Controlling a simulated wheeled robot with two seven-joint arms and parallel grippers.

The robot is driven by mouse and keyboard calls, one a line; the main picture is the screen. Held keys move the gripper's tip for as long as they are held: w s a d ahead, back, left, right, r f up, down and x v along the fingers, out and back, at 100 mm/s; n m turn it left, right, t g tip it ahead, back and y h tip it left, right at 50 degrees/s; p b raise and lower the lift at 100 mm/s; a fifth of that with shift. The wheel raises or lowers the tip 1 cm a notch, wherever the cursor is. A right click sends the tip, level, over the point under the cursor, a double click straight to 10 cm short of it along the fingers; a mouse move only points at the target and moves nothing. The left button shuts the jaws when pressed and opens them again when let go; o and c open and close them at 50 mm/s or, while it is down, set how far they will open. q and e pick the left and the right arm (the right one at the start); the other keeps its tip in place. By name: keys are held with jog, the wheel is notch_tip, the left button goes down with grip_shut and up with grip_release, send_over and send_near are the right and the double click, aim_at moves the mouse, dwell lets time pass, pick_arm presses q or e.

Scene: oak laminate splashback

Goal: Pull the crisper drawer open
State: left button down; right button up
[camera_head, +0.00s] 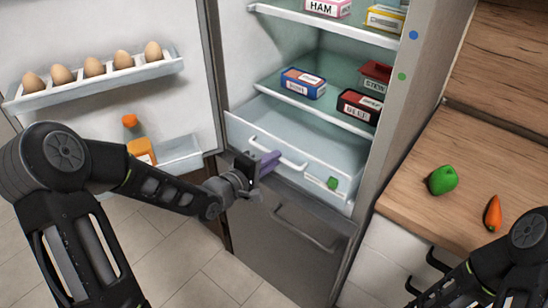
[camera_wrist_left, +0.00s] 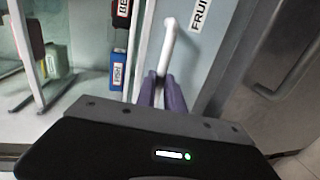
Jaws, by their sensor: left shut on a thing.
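The crisper drawer (camera_head: 322,168) is a pale, translucent bin low in the open fridge, with a white bar handle (camera_head: 292,161) across its front. A label with a green mark (camera_head: 333,183) is on the front, and lettering starting "FRU" shows in the left wrist view. My left gripper (camera_head: 268,161) is at the left part of the handle. In the left wrist view, its purple fingers (camera_wrist_left: 161,92) are shut on the white handle bar (camera_wrist_left: 168,45). The drawer's inside looks empty where it shows. How far out it stands is hard to tell. My right gripper is outside the frame.
The fridge door (camera_head: 100,30) stands open at left, with eggs (camera_head: 95,66) and a bottle (camera_head: 140,148) in its racks. Boxes sit on the shelves above. A lower drawer (camera_head: 285,240) is below. A counter (camera_head: 425,145) at right holds a green pepper (camera_head: 442,180) and a carrot (camera_head: 492,214).

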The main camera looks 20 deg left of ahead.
pick_arm(q)
jog(key=c, duration=1.5)
grip_release()
jog(key=shift+o, duration=0.2)
jog(key=v, duration=0.7)
jog(key=shift+s, duration=0.4)
jog(key=shift+a, duration=0.1)
